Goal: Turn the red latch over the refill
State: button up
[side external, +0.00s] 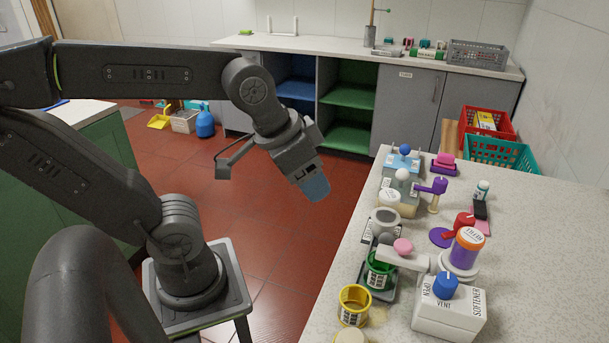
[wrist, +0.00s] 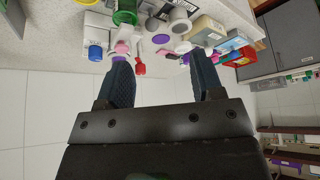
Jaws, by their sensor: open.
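The red latch (side external: 462,225) stands on the counter in the side view, behind an orange and purple container (side external: 465,252) with a white printed label on top, which seems to be the refill. The latch's lower part is partly hidden, and I cannot tell exactly how its arm lies relative to the container. A red piece (wrist: 139,68), likely the latch, shows in the wrist view by the left finger. My gripper (side external: 317,189) is over the floor, left of the counter and well apart from the latch. In the wrist view my gripper (wrist: 163,82) is open, with nothing between its fingers.
A white softener box (side external: 448,312) with a blue knob (side external: 445,285) stands in front of the container. Green (side external: 380,270) and yellow (side external: 354,306) cups, a pink-topped lever (side external: 403,247) and a purple lever (side external: 434,186) crowd the counter's left side. The counter's right side is clear.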

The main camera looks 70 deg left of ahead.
jog(key=shift+s+f, duration=0.2)
jog(key=shift+s, duration=0.05)
jog(key=shift+c, duration=0.2)
jog(key=shift+c, duration=1.2)
jog(key=w+d+r+m+g, duration=0.1)
jog(key=w+d+r+m, duration=0.15)
jog(key=w+r, duration=0.35)
jog(key=m+g, duration=0.4)
jog(key=m, duration=0.5)
send_over(466, 217)
notch_tip(466, 217, down, 2)
jog(key=shift+n, duration=0.25)
notch_tip(466, 217, down, 14)
jog(key=shift+r, duration=0.2)
